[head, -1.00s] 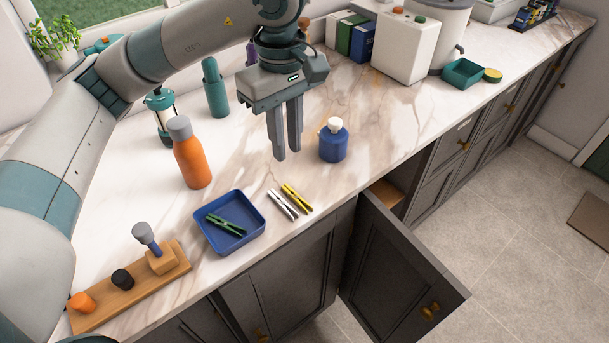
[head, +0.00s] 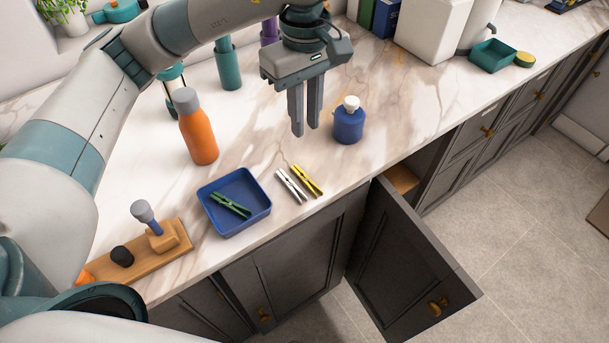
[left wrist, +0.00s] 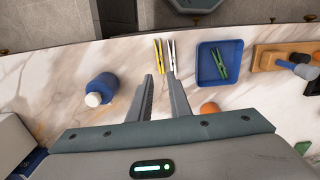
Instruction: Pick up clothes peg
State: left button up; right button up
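A green clothes peg (head: 230,205) lies in a square blue tray (head: 262,208), and both show in the left wrist view (left wrist: 219,65). A white-grey peg (head: 291,186) and a yellow peg (head: 307,181) lie side by side on the counter right of the tray. In the left wrist view the yellow peg (left wrist: 159,58) and white peg (left wrist: 171,56) are just beyond the fingertips. My left gripper (head: 305,130) is open and empty, pointing down above the counter, behind the two loose pegs and left of a blue bottle. My right gripper is out of view.
The blue bottle (head: 348,122) has a white cap. An orange bottle (head: 198,136) stands behind the tray. A wooden board (head: 150,255) with knobs is at the front left. A cupboard door (head: 408,265) hangs open below the counter edge. Counter around the pegs is clear.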

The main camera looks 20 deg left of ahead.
pick_arm(q)
notch_tip(320, 180, down, 4)
jog(key=p, duration=0.3)
send_over(305, 178)
jog(key=f, duration=0.5)
jog(key=shift+s, duration=0.25)
jog(key=shift+f, duration=0.8)
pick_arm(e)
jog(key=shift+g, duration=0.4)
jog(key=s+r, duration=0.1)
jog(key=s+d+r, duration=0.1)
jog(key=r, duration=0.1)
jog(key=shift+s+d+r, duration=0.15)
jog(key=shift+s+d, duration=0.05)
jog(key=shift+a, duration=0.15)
pick_arm(q)
jog(key=shift+p, duration=0.35)
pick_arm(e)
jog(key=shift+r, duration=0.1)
